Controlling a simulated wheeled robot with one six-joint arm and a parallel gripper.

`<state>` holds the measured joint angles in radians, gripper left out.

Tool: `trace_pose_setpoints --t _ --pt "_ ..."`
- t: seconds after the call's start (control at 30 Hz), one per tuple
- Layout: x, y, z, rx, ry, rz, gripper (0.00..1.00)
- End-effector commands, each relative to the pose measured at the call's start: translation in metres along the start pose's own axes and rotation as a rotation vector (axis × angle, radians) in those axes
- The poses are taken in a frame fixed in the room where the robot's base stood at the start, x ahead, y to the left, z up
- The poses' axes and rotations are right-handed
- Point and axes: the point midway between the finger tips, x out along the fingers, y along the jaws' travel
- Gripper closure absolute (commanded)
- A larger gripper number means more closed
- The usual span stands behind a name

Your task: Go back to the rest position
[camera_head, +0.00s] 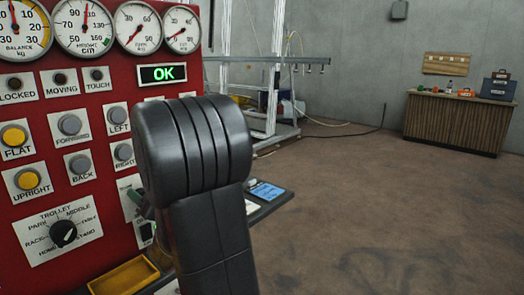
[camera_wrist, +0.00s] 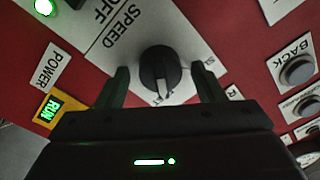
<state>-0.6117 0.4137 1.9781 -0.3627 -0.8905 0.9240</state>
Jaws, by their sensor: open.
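My gripper (camera_wrist: 165,88) shows in the wrist view with its two dark fingers apart, one on each side of a black speed knob (camera_wrist: 160,70). The fingers look open around the knob; I cannot tell whether they touch it. The knob sits on a white plate marked SPEED and OFF on the red control panel (camera_head: 100,105).
The panel carries gauges, a green OK display (camera_head: 162,73), buttons and a rotary selector (camera_head: 63,233). A yellow tray (camera_head: 124,276) lies below it. A metal frame (camera_head: 270,90) stands behind. A wooden counter (camera_head: 457,122) is at the far right. The floor (camera_head: 390,200) between is clear.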

Motion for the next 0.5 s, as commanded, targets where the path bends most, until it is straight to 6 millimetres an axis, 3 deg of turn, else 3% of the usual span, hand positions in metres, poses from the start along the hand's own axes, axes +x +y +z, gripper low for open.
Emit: trace_pose_setpoints --t 0.5 --pt "-0.0003 -0.0029 -0.002 -0.412 -0.02 -0.003 0.38"
